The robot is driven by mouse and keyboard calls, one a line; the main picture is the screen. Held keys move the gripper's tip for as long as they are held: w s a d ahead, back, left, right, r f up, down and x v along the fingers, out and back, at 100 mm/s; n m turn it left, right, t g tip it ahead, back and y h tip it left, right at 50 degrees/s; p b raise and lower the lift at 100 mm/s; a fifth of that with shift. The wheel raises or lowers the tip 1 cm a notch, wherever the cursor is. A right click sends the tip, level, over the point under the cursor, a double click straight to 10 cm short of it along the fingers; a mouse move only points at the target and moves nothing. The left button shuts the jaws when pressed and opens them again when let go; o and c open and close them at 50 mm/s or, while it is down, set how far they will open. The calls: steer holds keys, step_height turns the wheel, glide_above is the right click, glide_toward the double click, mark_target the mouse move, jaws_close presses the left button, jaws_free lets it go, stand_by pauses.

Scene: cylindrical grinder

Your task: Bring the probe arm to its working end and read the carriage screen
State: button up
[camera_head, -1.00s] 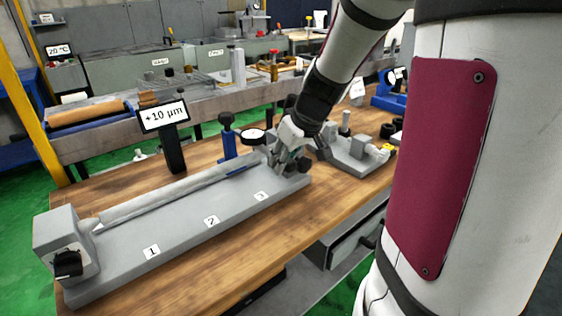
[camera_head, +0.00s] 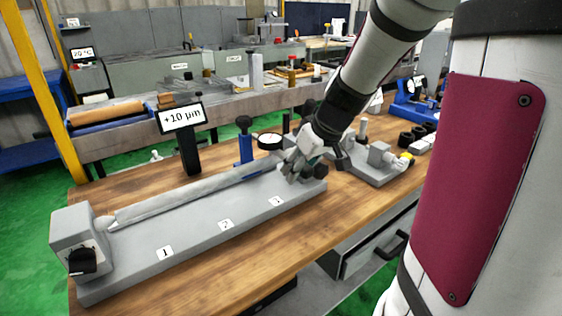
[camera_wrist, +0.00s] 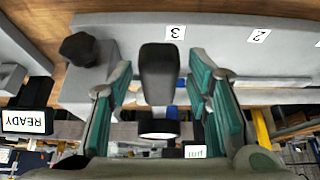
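A grey bench fixture (camera_head: 200,245) marked 1, 2, 3 carries a long round bar (camera_head: 185,195). Behind it a black-stemmed screen (camera_head: 183,117) reads "+10 µm". My gripper (camera_head: 292,172) is at the fixture's right end, near label 3. In the wrist view its teal-padded fingers (camera_wrist: 162,95) are apart. A dark rounded part (camera_wrist: 159,75) shows between them with gaps on both sides. I cannot tell which part is the probe arm.
A black knob (camera_wrist: 80,48) sits close beside one finger in the wrist view. An upside-down "READY" screen (camera_wrist: 27,121) is farther left there. A second grey fixture (camera_head: 372,163) stands right of my gripper. Bare wood (camera_head: 240,278) lies in front.

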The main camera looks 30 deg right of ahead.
steer(key=shift+r, duration=0.1)
steer(key=v, duration=1.1)
steer(key=shift+s+r, duration=0.25)
steer(key=shift+r, duration=0.1)
stand_by(0.4)
steer(key=s+a+r+p, duration=0.2)
steer(key=s+a+p, duration=0.2)
steer(key=s+a, duration=0.5)
steer(key=s+a+r+g+p, duration=0.1)
steer(key=s+a+r+p, duration=0.2)
steer(key=s+a, duration=0.6)
steer(key=shift+s+g+p, duration=0.3)
steer(key=shift+s+p, duration=0.15)
steer(key=shift+p, duration=0.8)
steer(key=shift+o, duration=0.2)
steer(key=shift+r, duration=0.15)
